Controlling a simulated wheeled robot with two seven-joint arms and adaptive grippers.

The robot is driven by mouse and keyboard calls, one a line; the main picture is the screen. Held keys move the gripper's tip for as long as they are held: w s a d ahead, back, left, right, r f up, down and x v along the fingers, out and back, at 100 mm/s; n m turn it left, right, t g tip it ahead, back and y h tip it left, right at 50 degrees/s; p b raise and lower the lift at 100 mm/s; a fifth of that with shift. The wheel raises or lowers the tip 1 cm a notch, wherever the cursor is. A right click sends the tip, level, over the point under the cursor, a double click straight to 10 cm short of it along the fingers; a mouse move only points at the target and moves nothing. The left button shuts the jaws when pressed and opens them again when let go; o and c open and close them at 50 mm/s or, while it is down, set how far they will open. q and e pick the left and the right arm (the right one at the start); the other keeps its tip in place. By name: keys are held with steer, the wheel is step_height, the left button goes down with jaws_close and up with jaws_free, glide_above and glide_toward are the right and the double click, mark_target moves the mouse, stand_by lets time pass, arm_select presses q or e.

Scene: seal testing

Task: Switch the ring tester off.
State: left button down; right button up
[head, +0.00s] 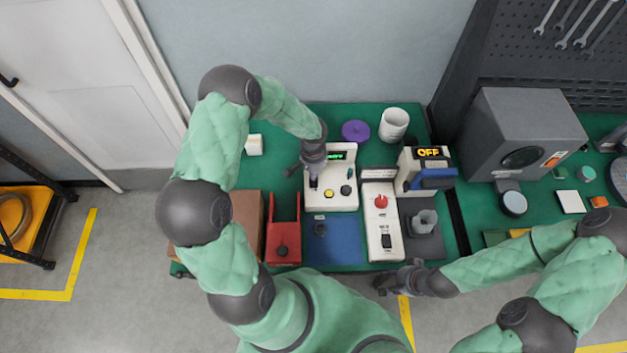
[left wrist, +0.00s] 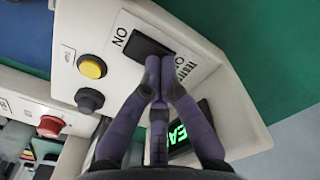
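A white tester (head: 345,172) with a lit green display (head: 336,155) stands at the middle of the green table. In the left wrist view its panel (left wrist: 125,20) has a black rocker switch (left wrist: 146,47), with "ON" printed at one end and a partly hidden "TESTER" label at the other. A yellow button (left wrist: 92,67) and a black button (left wrist: 89,100) are beside it. My left gripper (head: 313,184) is over the panel, its fingertips together at the rocker; contact is unclear. My right gripper (head: 386,283) is low at the table's front edge, its fingers unclear.
A white box with a red knob (head: 381,201) and black switch stands to the right. A red stand (head: 283,252), blue mat (head: 345,250), purple disc (head: 355,130) and white cup (head: 394,124) are around the tester.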

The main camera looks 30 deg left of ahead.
arm_select(q)
steer(key=shift+r+p, duration=2.05)
steer(key=shift+r, duration=1.4)
steer(key=shift+f, duration=0.1)
